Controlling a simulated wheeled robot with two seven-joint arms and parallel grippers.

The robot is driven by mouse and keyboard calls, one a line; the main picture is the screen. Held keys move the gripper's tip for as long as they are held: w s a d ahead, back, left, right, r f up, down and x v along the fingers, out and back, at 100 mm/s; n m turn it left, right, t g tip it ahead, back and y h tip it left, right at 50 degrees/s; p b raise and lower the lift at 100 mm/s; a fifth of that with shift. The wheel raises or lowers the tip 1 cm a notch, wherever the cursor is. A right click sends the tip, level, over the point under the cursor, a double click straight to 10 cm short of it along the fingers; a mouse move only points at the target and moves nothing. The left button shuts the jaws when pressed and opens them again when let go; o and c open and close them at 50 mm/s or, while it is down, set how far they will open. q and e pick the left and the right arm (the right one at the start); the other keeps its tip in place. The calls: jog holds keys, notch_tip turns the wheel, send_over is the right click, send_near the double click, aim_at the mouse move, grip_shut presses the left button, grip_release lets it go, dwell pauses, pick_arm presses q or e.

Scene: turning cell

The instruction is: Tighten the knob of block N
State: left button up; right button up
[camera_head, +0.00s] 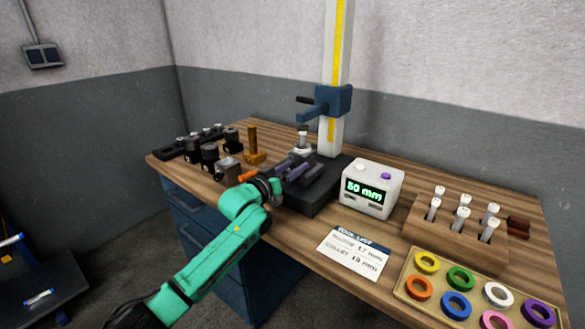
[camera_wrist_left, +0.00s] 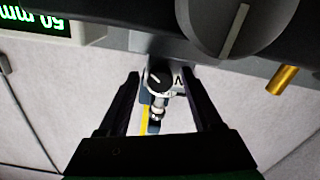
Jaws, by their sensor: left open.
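My left gripper (camera_head: 298,167) is open over the black presetter base (camera_head: 312,197); its two dark fingers also show in the left wrist view (camera_wrist_left: 160,76). In that view a small black knob (camera_wrist_left: 158,80) with a white line appears between the fingers; whether they touch it is not clear. A large grey round knob (camera_wrist_left: 235,22) with a light line shows closer, at the top. In the head view several dark blocks (camera_head: 209,155) stand at the bench's left; I cannot read their letters or tell which is N.
A white readout box (camera_head: 372,188) shows 50 mm. The measuring column (camera_head: 337,70) carries a blue slider (camera_head: 328,102). A tool list card (camera_head: 353,255), a wooden rack (camera_head: 455,240) and a ring tray (camera_head: 408,296) occupy the right. A brass-coloured stand (camera_head: 253,148) is at the back left.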

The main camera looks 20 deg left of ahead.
pick_arm(q)
grip_shut()
jog(key=shift+m, duration=0.4)
jog(key=m, duration=0.9)
jog(key=shift+m, duration=0.4)
dwell(0.3)
grip_release()
jog(key=shift+s, duration=0.1)
jog(key=shift+f, duration=0.1)
